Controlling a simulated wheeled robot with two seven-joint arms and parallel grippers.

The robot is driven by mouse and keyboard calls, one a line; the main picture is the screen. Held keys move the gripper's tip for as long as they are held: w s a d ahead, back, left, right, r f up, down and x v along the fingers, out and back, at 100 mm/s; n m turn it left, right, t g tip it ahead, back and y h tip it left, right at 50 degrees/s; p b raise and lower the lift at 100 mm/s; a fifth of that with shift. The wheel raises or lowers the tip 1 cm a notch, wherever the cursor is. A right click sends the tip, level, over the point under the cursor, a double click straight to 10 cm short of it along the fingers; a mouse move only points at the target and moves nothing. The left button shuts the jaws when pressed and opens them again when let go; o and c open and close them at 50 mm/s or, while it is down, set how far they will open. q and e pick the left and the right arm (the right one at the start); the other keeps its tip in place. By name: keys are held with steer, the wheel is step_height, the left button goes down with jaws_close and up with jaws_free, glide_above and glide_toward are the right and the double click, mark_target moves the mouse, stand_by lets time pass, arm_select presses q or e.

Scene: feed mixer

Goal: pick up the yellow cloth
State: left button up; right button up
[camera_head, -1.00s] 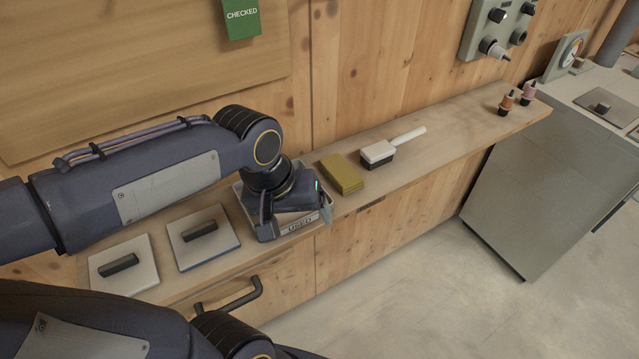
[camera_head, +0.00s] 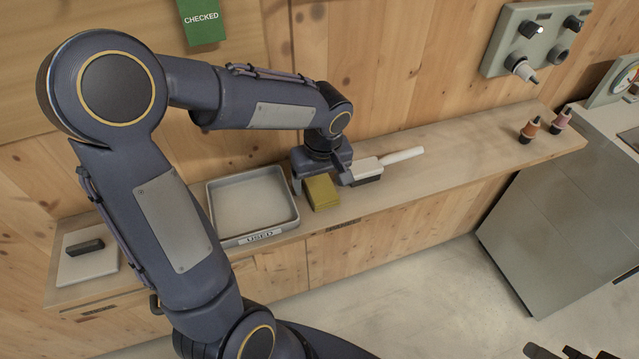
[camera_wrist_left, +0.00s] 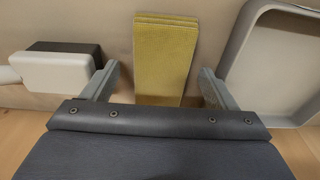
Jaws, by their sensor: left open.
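The yellow cloth (camera_head: 322,193) is a folded flat block lying on the wooden shelf, between the tray and the brush. My left gripper (camera_head: 324,183) is over its back part and hides some of it. In the left wrist view the cloth (camera_wrist_left: 165,58) lies between the two open fingers of my left gripper (camera_wrist_left: 160,85), with a gap on each side. The fingers hold nothing.
A grey tray (camera_head: 291,221) marked USED stands just left of the cloth. A white brush (camera_head: 368,167) with a dark base lies just right of it. The shelf (camera_head: 470,140) between brush and bottles is clear.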

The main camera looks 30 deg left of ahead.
mark_target(317, 183)
arm_select(q)
steer(key=shift+f, duration=0.25)
steer(key=c, duration=1.1)
steer(key=shift+r, duration=0.1)
steer(key=shift+r, duration=0.55)
steer(key=r, duration=0.2)
steer(key=shift+s+a+r, duration=0.1)
steer(key=shift+s+r, duration=0.1)
steer(key=shift+r, duration=0.1)
steer(key=s+a+r, duration=0.1)
steer(key=s+r, duration=0.2)
steer(key=s, duration=0.1)
steer(key=s+a+r+b, duration=0.1)
steer(key=s+a+r, duration=0.1)
steer(key=s+r, duration=0.1)
steer(key=s+a+r, duration=0.1)
steer(key=s+r, duration=0.2)
steer(key=s, duration=0.2)
steer(key=shift+s+a+r, duration=0.1)
steer(key=shift+s+a, duration=0.3)
